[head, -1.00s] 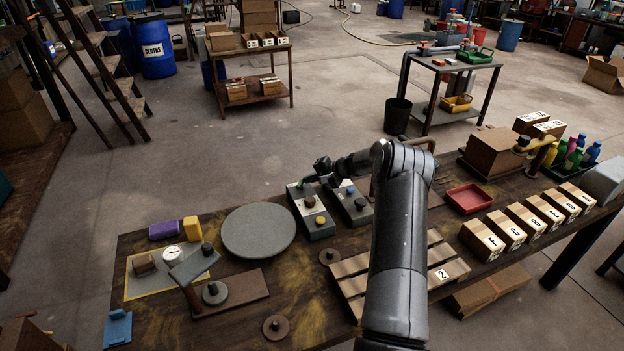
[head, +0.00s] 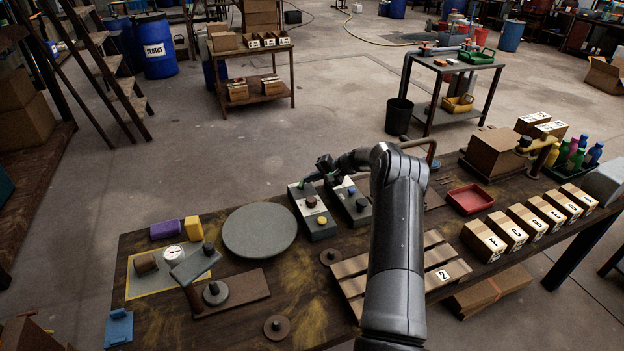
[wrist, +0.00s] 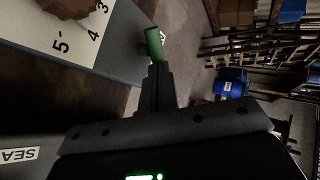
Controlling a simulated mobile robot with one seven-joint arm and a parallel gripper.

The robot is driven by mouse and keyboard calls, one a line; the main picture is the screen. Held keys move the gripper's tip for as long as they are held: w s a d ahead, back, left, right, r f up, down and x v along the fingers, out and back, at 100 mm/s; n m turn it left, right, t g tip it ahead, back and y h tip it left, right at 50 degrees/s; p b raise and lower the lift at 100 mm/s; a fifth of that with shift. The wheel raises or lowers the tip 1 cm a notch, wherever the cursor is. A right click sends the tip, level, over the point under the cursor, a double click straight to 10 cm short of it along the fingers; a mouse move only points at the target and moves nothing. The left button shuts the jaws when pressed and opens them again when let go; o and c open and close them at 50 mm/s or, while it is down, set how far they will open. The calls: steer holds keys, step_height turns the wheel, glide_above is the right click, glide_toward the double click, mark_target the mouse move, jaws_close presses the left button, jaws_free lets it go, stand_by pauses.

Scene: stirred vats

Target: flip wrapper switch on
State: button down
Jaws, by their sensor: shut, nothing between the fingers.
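Two grey control boxes stand side by side at the back of the table. The left box (head: 318,230) has a dark red knob, a yellow button and a green switch lever (wrist: 154,44) at its far end. In the wrist view its numbered dial shows 3, 4 and 5. The right box (head: 349,211) has a blue button and a dark knob. A label reading "SEA" (wrist: 18,155) is partly in the wrist view; no wrapper label is readable. My gripper (wrist: 158,67) is shut and empty, its tips right at the green lever; I cannot tell whether they touch.
A round grey plate (head: 259,231) lies left of the boxes. A slatted pallet (head: 350,285) marked 2 is in front, partly behind my arm. A red tray (head: 470,198) and several lettered cartons (head: 484,241) are to the right. Open floor lies behind the table.

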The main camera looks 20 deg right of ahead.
steer(key=shift+w+f+n+g+y, duration=0.1)
steer(key=shift+w+n+g+y, duration=0.25)
steer(key=shift+n+g, duration=0.4)
steer(key=shift+w+a, duration=0.15)
steer(key=shift+w, duration=0.35)
steer(key=shift+w+a, duration=0.15)
steer(key=shift+w, duration=0.35)
steer(key=shift+w+a, duration=0.6)
steer(key=shift+a, duration=0.05)
stand_by(0.4)
steer(key=shift+s+a, duration=0.1)
steer(key=shift+s, duration=0.65)
steer(key=shift+s+a, duration=0.1)
steer(key=shift+a, duration=0.05)
